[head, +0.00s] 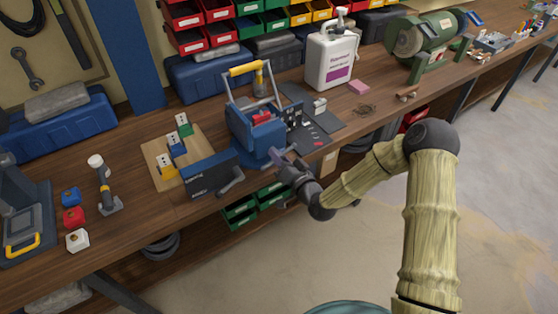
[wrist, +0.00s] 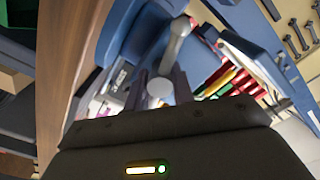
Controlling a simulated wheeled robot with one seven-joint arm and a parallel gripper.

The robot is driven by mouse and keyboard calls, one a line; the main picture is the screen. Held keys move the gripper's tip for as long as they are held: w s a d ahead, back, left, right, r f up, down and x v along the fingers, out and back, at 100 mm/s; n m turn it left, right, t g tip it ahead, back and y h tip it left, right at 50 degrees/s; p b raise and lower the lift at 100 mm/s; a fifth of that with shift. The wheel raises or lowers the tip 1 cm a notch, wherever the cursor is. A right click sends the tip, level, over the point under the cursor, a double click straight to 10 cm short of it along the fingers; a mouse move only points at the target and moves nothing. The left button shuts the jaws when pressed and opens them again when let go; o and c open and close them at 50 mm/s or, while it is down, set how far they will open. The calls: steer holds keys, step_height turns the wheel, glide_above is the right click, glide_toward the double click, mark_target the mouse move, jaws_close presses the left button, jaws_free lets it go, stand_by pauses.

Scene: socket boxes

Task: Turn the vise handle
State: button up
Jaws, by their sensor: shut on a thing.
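The blue vise (head: 262,157) stands at the front edge of the wooden bench, partly hidden by my gripper in the head view. My gripper (head: 279,160) is at its right front side. In the wrist view the grey vise handle (wrist: 177,38) runs down from the blue vise body (wrist: 150,40), ending in a round pale knob (wrist: 160,88). The knob lies between the two fingers of my gripper (wrist: 161,84), which are shut on the handle. The head view hides most of the handle behind my gripper.
A blue tote with a yellow handle (head: 243,70) stands behind the vise. A dark blue box (head: 208,176) and wooden board (head: 157,152) are to its left. A white jug (head: 331,62) and green grinder (head: 432,35) stand to the right. Green bins (head: 240,210) sit below the bench.

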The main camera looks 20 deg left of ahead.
steer(key=shift+d+f+m+b, duration=0.15)
steer(key=shift+m+b, duration=0.35)
steer(key=shift+m, duration=1.2)
steer(key=o, duration=1)
steer(key=shift+s, duration=0.1)
steer(key=p+v, duration=0.2)
steer(key=v, duration=1.5)
steer(key=shift+s, duration=0.15)
